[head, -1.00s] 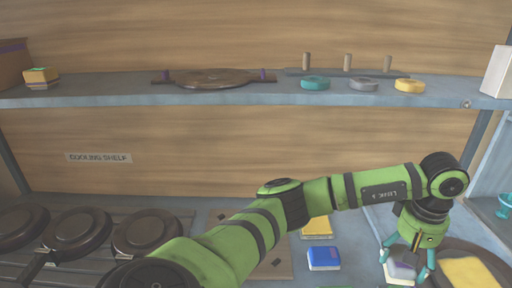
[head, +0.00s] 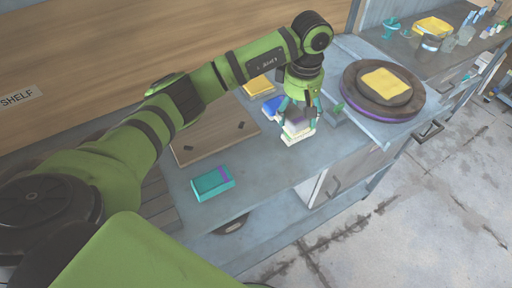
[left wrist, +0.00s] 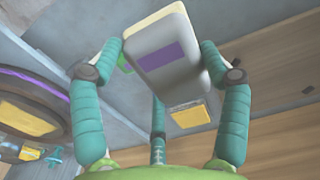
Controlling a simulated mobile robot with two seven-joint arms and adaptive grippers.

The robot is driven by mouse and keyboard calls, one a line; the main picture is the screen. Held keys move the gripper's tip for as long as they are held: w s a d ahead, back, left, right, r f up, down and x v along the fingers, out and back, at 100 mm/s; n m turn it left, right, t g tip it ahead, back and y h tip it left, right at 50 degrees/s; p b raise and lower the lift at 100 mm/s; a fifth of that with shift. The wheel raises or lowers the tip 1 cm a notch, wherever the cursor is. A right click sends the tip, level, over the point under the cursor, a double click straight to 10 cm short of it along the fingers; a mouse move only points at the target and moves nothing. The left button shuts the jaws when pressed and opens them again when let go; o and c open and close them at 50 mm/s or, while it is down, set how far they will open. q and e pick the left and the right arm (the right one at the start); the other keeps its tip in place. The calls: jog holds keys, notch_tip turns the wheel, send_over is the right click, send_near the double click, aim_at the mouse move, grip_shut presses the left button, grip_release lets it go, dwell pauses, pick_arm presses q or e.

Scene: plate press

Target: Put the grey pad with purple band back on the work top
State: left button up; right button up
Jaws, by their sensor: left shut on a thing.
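The grey pad with purple band (left wrist: 182,77) is between the teal fingers of my left gripper (head: 299,118). In the left wrist view the pad has a grey face, a purple patch and a pale cream edge. In the head view it shows as a pale layered block (head: 291,138) below the fingers, partly hidden by them. It is over or on the work top (head: 265,182); I cannot tell whether it touches. My left gripper is shut on it. My right gripper is not in view.
A blue pad (head: 272,106) and a yellow pad (head: 258,86) lie behind the gripper. A teal pad (head: 212,183) lies near the front edge. A round dark press (head: 352,92) with a yellow pad (head: 387,83) stands to the right. A wooden board (head: 215,135) lies left.

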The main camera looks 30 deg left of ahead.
pick_arm(q)
jog(key=p, duration=0.5)
send_over(263, 161)
notch_tip(263, 161, down, 5)
jog(key=shift+d+f, duration=0.1)
jog(key=shift+f, duration=0.05)
jog(key=shift+s+f, duration=0.1)
jog(key=shift+f, duration=0.4)
notch_tip(263, 161, down, 2)
jog(key=shift+f+p, duration=0.25)
jog(key=shift+p, duration=0.45)
jog(key=shift+f, duration=0.6)
jog(key=o, duration=1)
